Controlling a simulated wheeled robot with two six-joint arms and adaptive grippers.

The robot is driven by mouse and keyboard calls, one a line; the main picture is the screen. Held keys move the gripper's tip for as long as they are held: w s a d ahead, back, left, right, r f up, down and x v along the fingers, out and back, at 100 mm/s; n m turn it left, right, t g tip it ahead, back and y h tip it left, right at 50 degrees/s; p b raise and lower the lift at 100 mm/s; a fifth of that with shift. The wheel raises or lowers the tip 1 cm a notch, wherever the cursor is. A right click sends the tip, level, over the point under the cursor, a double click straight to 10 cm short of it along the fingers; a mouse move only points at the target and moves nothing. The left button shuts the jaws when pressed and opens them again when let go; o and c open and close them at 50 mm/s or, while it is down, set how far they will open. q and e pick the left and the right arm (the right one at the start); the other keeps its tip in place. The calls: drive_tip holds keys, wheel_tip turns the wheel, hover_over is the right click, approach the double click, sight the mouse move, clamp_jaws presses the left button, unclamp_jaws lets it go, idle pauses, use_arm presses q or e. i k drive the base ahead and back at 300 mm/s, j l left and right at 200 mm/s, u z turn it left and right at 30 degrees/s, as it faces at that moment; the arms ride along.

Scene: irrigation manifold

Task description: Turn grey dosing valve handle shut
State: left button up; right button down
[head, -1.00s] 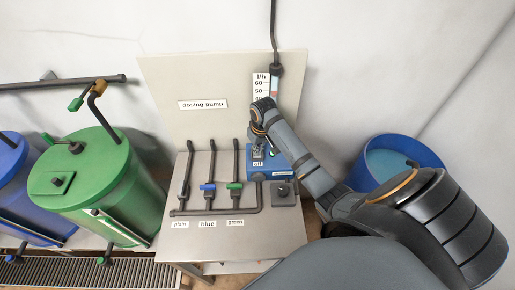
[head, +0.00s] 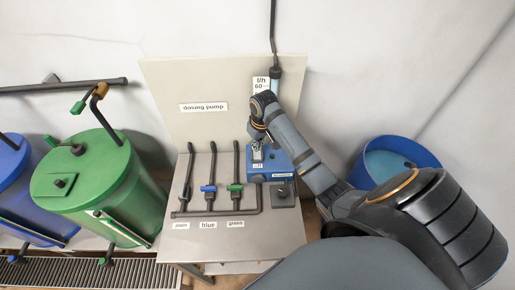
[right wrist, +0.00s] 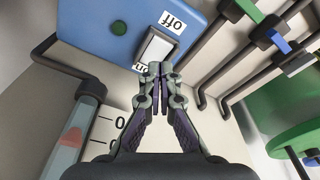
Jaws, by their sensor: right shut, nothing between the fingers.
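The grey dosing valve handle (head: 184,193) is the dark one on the leftmost pipe, behind the "plain" label; it appears to lie along its pipe. The blue handle (head: 208,188) and green handle (head: 234,187) lie crosswise on theirs. My right gripper (head: 257,152) is at the blue pump box (head: 283,162), right of the valves. In the right wrist view its fingertips (right wrist: 159,71) are together and empty, by the "on" end of the rocker switch (right wrist: 156,47); contact is unclear. The green handle (right wrist: 250,11) and blue handle (right wrist: 282,42) show there too. My left gripper is out of view.
The flow tube (right wrist: 68,145) stands close beside the gripper, against the back panel (head: 165,85). A dark pipe (head: 215,212) joins the valves in front. Green (head: 100,165) and blue drums stand left, a blue tub (head: 400,150) right.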

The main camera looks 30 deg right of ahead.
sight(182, 188)
drive_tip(key=k+j, duration=1.2)
drive_tip(key=k, duration=0.1)
